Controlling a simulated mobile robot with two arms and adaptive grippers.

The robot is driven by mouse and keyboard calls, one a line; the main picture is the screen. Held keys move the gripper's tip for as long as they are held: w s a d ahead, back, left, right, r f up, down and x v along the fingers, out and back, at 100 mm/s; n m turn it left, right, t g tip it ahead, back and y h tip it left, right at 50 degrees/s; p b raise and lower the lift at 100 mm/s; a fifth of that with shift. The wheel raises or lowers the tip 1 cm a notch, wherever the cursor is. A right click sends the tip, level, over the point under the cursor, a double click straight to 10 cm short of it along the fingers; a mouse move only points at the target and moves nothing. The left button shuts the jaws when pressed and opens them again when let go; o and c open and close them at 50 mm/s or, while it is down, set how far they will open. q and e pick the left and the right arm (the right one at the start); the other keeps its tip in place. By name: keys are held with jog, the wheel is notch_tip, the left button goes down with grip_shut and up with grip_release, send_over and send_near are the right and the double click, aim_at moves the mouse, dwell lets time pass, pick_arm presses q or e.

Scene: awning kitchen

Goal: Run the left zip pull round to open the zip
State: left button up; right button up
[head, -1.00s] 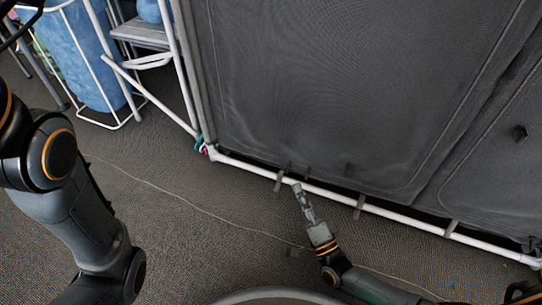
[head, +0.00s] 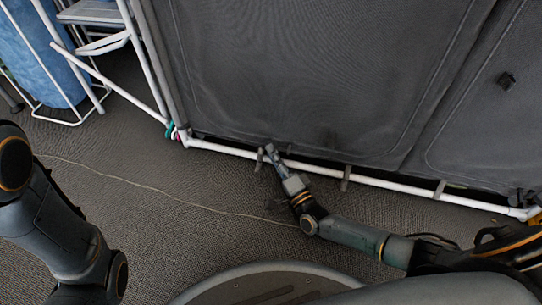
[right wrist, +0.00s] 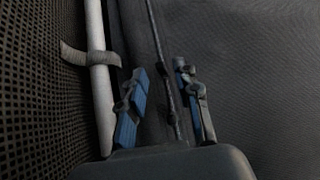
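The grey fabric panel (head: 290,70) hangs with a seam line running round near its edge. My right gripper (head: 269,150) is at the panel's lower edge, by the white tube. In the right wrist view my right gripper (right wrist: 165,95) is open, its two blue-padded fingers apart. A dark zip line (right wrist: 158,45) runs between the fingers, with a small dark piece (right wrist: 172,108) on it, probably the zip pull; I cannot tell for sure. It is not clear that either finger touches it. My left gripper is out of view; only my left arm shows.
A white tube (head: 400,187) with grey straps runs along the panel's foot. A white frame (head: 95,75) with a blue cloth bag (head: 35,55) stands at the left. A second panel (head: 490,120) with a dark tab (head: 507,79) is at the right. A thin cord (head: 150,188) lies on the floor.

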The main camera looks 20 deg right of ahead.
jog(key=shift+x, duration=0.9)
grip_shut()
jog(key=shift+a+r, duration=0.1)
